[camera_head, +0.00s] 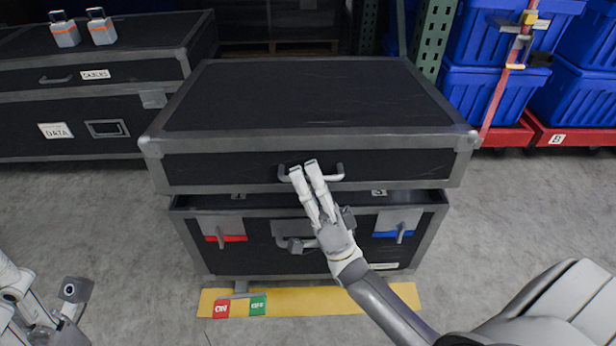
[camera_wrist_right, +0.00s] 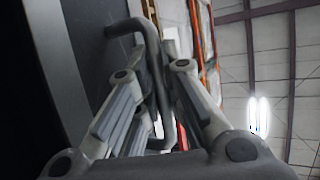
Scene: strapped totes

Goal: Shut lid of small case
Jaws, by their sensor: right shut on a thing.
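The small case is a black case with grey metal edges, standing in the middle of the head view. Its lid (camera_head: 300,95) sits slightly raised at the front, with a dark gap above the case body (camera_head: 255,235). The lid has a grey bar handle (camera_head: 335,172) on its front face. My right gripper (camera_head: 310,168) is shut on this handle, and the handle (camera_wrist_right: 150,60) runs between the fingers (camera_wrist_right: 145,95) in the right wrist view. My left gripper (camera_head: 35,300) is partly in view at the lower left, away from the case; its finger state is unclear.
A larger black case (camera_head: 85,130) with two small orange-and-grey padlock-like items (camera_head: 82,30) on top stands at left. Blue totes (camera_head: 480,90) on red bases stand at right. A yellow floor strip (camera_head: 320,300) lies before the small case.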

